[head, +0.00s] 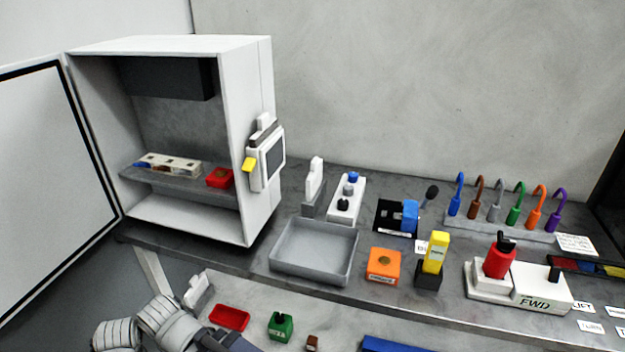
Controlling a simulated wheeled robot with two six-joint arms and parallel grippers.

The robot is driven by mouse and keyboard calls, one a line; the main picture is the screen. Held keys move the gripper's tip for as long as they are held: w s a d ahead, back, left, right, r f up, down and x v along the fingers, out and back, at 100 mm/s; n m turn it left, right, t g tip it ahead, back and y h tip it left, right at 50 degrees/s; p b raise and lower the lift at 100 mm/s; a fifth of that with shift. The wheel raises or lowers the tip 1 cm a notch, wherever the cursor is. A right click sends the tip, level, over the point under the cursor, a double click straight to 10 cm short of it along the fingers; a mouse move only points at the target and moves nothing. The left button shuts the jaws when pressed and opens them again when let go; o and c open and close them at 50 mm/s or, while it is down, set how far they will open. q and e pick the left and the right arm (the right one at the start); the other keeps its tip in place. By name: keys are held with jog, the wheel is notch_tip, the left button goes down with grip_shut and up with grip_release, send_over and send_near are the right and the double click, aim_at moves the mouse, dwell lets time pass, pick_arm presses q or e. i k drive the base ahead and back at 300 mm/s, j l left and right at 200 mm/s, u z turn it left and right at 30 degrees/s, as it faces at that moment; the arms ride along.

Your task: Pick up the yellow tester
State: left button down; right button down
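The yellow tester (436,251) stands upright in a small black holder (429,276) on the grey bench, right of the orange block. It has a pale label on its front. My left arm comes in at the bottom left. A dark part at its end, likely my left gripper (228,341), is cut by the lower picture edge, well left of and nearer than the tester. Its fingers cannot be made out. My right gripper is not in view.
An orange block (383,265) and an empty grey tray (313,252) stand left of the tester. A red-and-white FWD unit (519,284) stands to its right. Behind are a blue-and-black device (404,216) and several coloured hooks (498,207). An open white cabinet (259,130) stands at the left.

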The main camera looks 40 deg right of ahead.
aim_at(439, 242)
jog(key=z, duration=2.25)
